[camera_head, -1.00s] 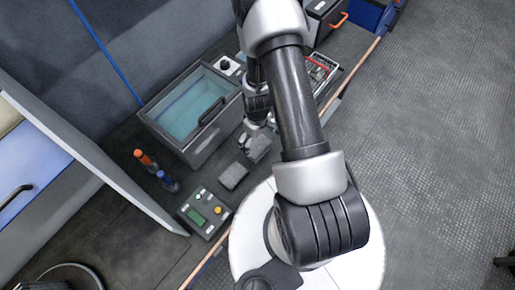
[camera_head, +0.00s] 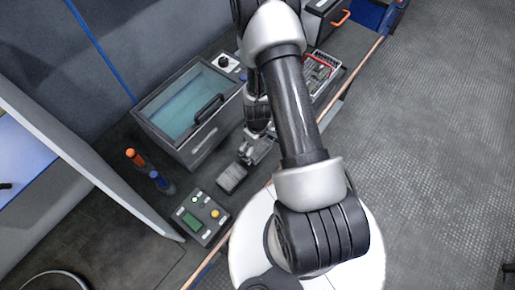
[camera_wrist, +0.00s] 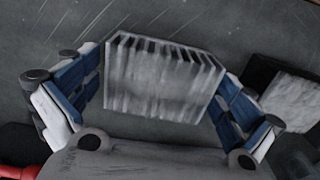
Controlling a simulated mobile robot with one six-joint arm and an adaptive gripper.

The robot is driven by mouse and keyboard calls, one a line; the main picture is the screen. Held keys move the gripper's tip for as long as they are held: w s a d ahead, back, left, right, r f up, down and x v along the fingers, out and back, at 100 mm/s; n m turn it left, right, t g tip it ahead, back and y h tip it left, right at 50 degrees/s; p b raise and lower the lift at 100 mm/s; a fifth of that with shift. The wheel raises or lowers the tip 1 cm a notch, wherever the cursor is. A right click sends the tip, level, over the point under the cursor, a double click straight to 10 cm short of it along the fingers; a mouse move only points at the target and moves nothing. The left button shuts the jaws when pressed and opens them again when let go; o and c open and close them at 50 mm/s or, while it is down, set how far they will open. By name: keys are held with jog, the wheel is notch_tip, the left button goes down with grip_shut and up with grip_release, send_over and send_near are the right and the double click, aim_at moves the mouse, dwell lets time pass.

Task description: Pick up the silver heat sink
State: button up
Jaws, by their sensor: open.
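The silver heat sink (camera_wrist: 160,80), a grey finned block, fills the middle of the wrist view. My gripper (camera_wrist: 158,100) is open, with one blue-padded finger on each side of it. The left finger is close to the heat sink's left side and the right finger is close to its right side; I cannot tell whether either touches. In the head view my gripper (camera_head: 250,146) is low over the bench, partly hidden by my arm. The heat sink is hard to make out there beside the fingers.
Another grey block (camera_head: 232,177) lies close by on the bench. A control box with buttons (camera_head: 203,217), orange and blue tools (camera_head: 134,157), a glass-lidded bin (camera_head: 190,110) and a red-trimmed tray (camera_head: 318,72) stand around. In the wrist view, a dark block with a pale top (camera_wrist: 290,97) is at right.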

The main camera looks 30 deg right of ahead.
jog(key=shift+c, duration=0.5)
jog(key=c, duration=1.2)
